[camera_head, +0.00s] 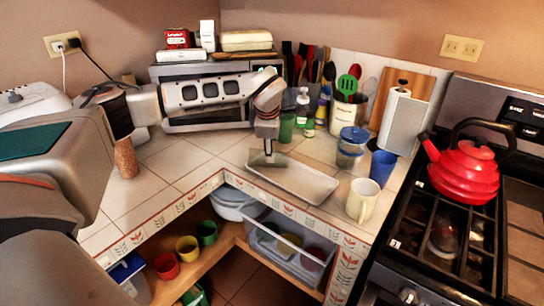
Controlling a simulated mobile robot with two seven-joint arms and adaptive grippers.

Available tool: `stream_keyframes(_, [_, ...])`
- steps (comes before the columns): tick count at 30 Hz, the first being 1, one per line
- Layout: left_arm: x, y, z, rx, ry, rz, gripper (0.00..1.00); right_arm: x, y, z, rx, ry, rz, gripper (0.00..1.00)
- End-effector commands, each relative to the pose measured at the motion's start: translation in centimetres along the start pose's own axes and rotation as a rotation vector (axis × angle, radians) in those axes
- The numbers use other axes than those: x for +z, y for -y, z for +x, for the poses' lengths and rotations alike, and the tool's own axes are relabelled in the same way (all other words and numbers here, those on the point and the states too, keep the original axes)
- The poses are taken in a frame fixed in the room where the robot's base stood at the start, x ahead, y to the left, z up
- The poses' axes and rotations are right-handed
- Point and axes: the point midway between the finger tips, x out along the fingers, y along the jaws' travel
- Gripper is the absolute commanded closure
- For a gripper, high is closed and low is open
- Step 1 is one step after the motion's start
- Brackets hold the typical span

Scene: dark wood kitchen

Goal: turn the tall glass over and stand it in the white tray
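The white tray (308,185) lies on the tiled counter at its front edge, in the middle of the view. My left arm reaches across from the left, and its gripper (267,150) points down over the tray's left end. A small grey-green, see-through shape (267,159) shows at the gripper's tip, at or just above the tray. I cannot tell whether it is part of a glass or the fingers. A green tumbler (286,128) stands on the counter behind the gripper. No other tall clear glass can be made out. My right gripper is not in view.
A cream mug (362,200), a blue cup (382,167) and a blue-lidded jar (351,148) stand right of the tray. Behind are bottles and a utensil crock (347,113). A red kettle (463,171) sits on the stove. Open shelves lie below the counter edge.

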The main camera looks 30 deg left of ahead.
Motion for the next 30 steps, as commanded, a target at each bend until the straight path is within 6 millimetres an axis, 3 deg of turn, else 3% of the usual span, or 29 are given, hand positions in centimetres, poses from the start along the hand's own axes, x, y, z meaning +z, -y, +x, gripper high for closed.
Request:
stream_keyframes(6, [-0.1,0.2,2.3,-0.003,0.000,-0.001,0.51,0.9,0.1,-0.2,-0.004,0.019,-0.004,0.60])
stream_keyframes(15, [-0.3,0.5,6.2,-0.002,0.001,-0.001,0.51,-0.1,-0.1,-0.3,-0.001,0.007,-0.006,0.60])
stream_keyframes(24, [-0.3,0.4,6.7,0.000,0.003,0.000,0.51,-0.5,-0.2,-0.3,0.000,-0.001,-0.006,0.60])
stream_keyframes(29, [-0.3,0.4,6.7,0.000,0.003,0.000,0.89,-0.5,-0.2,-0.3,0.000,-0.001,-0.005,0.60])
stream_keyframes(30, [-0.3,0.4,6.7,0.000,0.002,0.000,0.89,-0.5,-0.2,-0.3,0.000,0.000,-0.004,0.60])
